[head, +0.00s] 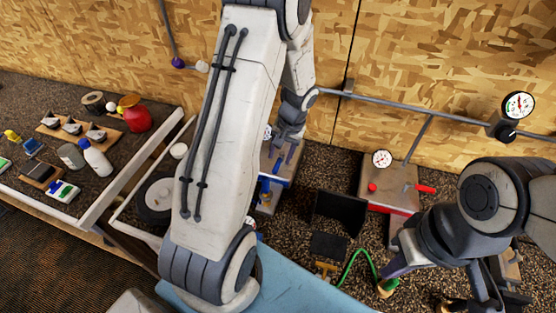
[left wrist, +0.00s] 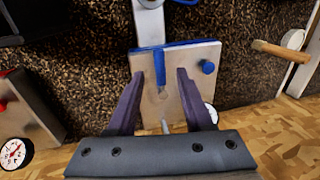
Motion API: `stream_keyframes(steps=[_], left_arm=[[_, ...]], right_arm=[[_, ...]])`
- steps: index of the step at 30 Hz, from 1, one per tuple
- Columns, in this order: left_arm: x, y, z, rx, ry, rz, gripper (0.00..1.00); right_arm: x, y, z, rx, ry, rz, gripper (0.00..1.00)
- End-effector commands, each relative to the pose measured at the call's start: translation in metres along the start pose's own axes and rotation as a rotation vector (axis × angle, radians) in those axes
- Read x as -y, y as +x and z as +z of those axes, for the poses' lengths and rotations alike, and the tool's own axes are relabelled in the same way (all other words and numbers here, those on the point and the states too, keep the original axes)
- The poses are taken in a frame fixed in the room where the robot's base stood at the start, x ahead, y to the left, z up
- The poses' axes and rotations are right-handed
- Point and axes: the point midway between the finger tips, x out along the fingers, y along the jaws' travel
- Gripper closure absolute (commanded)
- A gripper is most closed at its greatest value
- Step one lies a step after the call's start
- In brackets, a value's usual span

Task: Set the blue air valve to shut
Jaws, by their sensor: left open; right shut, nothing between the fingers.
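The blue air valve shows in the left wrist view as a blue lever (left wrist: 160,66) on a pale plate (left wrist: 150,107) with a blue edge and a round blue knob (left wrist: 207,67) to its right. My left gripper (left wrist: 160,76) is open, with one purple finger on each side of the lever; I cannot tell whether either touches it. In the head view my left gripper (head: 281,152) is over the blue-edged station, and my arm hides part of it. My right gripper (head: 387,274) is shut and empty at the lower right, beside a green hose.
A red-edged station (head: 388,190) with a red lever (head: 426,189) and a gauge (head: 382,158) stands to the right. A black panel (head: 340,212) and green hose (head: 357,255) lie between. A side table holds bottles and a red jar (head: 136,116). A pipe runs along the wall.

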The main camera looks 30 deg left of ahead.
Motion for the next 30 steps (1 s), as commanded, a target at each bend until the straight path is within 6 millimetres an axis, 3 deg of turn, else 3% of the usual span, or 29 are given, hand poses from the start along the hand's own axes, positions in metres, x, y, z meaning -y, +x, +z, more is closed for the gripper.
stream_keyframes(steps=[3, 8, 19, 23, 30], left_arm=[[0.000, 0.020, 0.002, 0.005, 0.001, 0.001, 0.49], [0.000, 0.037, 0.001, 0.002, 0.002, 0.000, 0.49], [-0.001, 0.043, 0.000, -0.001, 0.001, 0.001, 0.49], [-0.001, 0.043, 0.000, -0.001, 0.001, 0.001, 0.99], [-0.001, 0.043, 0.000, -0.001, 0.001, 0.001, 1.00]], right_arm=[[0.000, -0.006, 0.000, 0.000, -0.001, 0.000, 1.00], [0.001, -0.007, 0.000, 0.000, -0.001, 0.000, 1.00], [0.001, -0.007, -0.001, 0.000, -0.001, 0.000, 1.00], [0.001, -0.007, -0.001, 0.000, -0.001, 0.000, 1.00], [0.001, -0.007, 0.000, 0.000, -0.001, 0.000, 1.00]])
